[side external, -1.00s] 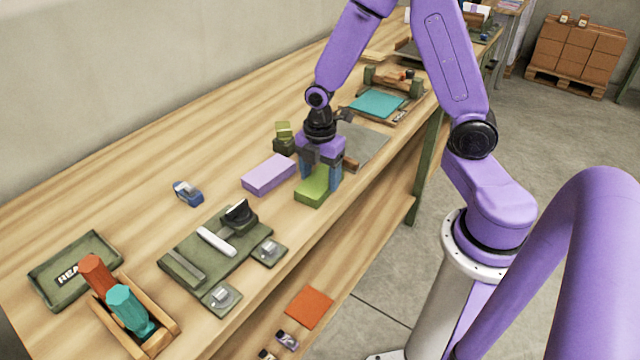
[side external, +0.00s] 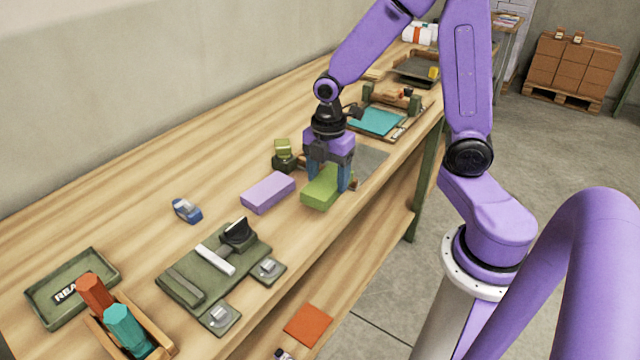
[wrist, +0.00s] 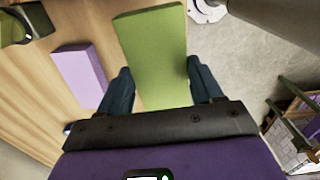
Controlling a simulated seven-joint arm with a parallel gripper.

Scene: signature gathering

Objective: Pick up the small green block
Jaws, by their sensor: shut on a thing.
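A light green rectangular block (side external: 318,191) is between the fingers of my gripper (side external: 330,184) near the front edge of the bench. My gripper is shut on it, with one blue finger on each side. In the wrist view, the green block (wrist: 152,55) fills the space between the two dark fingers (wrist: 160,78) and reaches out past their tips. It appears a little above the bench top, though the gap is hard to judge.
A lilac block (side external: 268,193) lies just left of the green block. A dark green item with a lighter top (side external: 284,155) stands behind. A green mat with a clamp (side external: 215,280), a blue tape dispenser (side external: 187,210) and a teal-topped tray (side external: 377,121) are also on the bench.

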